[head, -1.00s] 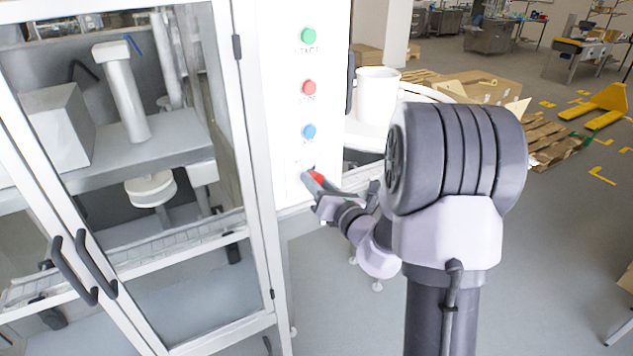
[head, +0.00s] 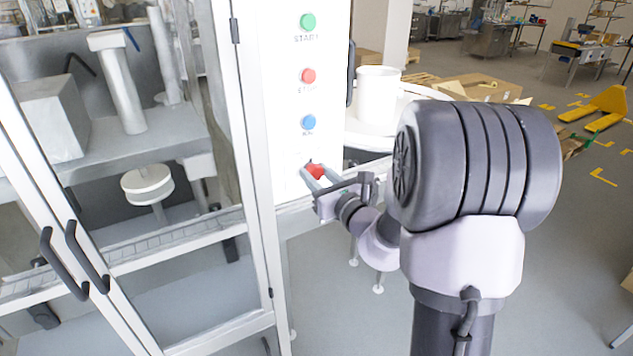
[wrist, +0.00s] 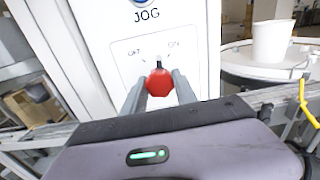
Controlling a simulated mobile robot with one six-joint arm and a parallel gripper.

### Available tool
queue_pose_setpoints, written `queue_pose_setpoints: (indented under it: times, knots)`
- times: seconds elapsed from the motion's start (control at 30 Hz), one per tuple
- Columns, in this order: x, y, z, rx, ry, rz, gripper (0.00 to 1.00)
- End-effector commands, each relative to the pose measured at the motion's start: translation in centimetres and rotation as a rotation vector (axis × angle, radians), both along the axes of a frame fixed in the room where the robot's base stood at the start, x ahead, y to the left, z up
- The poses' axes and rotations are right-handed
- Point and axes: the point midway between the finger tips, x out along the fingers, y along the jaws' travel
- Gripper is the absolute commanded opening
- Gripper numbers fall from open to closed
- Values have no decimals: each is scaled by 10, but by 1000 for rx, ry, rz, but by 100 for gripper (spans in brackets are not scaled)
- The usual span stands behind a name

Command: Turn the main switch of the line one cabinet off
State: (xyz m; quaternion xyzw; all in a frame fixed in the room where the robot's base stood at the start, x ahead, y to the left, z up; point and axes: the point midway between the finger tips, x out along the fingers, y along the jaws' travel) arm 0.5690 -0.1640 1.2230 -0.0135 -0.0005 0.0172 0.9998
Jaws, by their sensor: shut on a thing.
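The main switch is a red knob (head: 315,171) low on the white cabinet panel (head: 273,110), under the blue button. In the wrist view the red knob (wrist: 159,82) sits below the OFF and ON labels, with a dark pointer at its top directed roughly straight up, between the two labels. My gripper (head: 314,175) reaches the panel from the right. Its two fingers stand on either side of the knob and are shut on it; the wrist view shows the gripper (wrist: 159,90) straddling the knob. The fingertips hide part of the knob's sides.
Green START (head: 308,22), red STOP (head: 308,76) and blue JOG (head: 308,122) buttons are above the switch. A glass-doored machine with dark handles (head: 88,256) stands at left. A white container (head: 377,95) on a round table is right of the panel.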

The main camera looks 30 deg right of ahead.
Motion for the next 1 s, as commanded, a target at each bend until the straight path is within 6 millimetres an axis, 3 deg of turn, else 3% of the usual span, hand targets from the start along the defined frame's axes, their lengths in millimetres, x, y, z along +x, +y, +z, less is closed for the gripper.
queue_pose_setpoints:
  times: [0.6, 1.0]
  knots:
    - [0, -1, -4, -546, -20, -1, 0]
    - [0, -1, -2, -736, -24, -1, 0]
